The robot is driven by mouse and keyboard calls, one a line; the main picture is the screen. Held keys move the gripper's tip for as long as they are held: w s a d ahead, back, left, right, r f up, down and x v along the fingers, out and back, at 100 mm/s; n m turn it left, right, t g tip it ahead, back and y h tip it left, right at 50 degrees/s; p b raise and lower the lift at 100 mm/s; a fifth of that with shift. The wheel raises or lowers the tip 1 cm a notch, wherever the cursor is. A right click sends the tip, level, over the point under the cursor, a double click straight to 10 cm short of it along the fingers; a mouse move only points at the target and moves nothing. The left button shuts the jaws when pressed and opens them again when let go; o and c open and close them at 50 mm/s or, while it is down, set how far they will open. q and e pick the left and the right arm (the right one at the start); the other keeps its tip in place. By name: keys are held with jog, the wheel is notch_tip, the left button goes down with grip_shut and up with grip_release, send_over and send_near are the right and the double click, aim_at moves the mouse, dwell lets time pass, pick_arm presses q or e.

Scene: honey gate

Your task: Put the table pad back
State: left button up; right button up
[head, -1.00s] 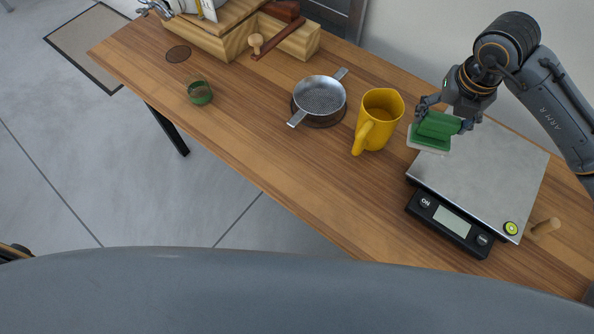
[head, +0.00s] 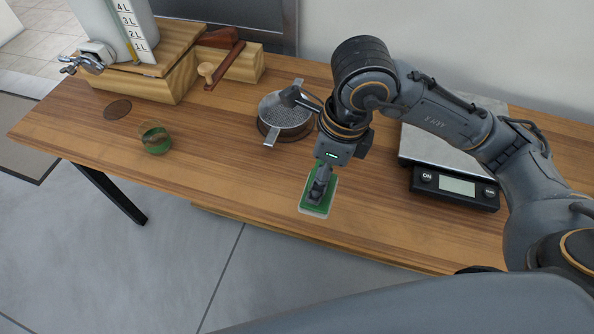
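The table pad (head: 309,208) is a green block with a pale layer underneath. My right gripper (head: 321,184) is above it with its fingers closed around the green upper part. The pad is over the middle of the wooden table (head: 230,190), near the front edge. I cannot tell whether its underside touches the wood. My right arm comes in from the right and covers part of the table behind the pad. My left gripper is not in view.
A metal strainer (head: 285,112) sits behind the pad. A small green cup (head: 155,140) and a dark round patch (head: 117,109) are at left. A wooden box (head: 165,75) with a container stands at back left. A scale (head: 455,187) is at right. The front middle is clear.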

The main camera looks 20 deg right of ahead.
aim_at(310, 173)
jog(key=w, duration=0.1)
jog(key=w+f, duration=0.1)
jog(key=w, duration=0.1)
jog(key=w+f+p, duration=0.1)
jog(key=shift+w+a, duration=0.2)
jog(key=shift+w, duration=0.1)
jog(key=w+f, duration=0.1)
jog(key=f, duration=0.1)
jog(key=w+f+p, duration=0.1)
jog(key=w+f, duration=0.1)
jog(key=f, duration=0.1)
jog(key=w+f+p, duration=0.1)
jog(key=f, duration=0.2)
jog(key=shift+w+a, duration=0.2)
jog(key=shift+a, duration=0.1)
jog(key=shift+f, duration=0.35)
jog(key=shift+f, duration=0.15)
jog(key=shift+f+b, duration=0.15)
jog(key=shift+b, duration=0.15)
jog(key=o, duration=1.4)
jog(key=shift+o, duration=0.2)
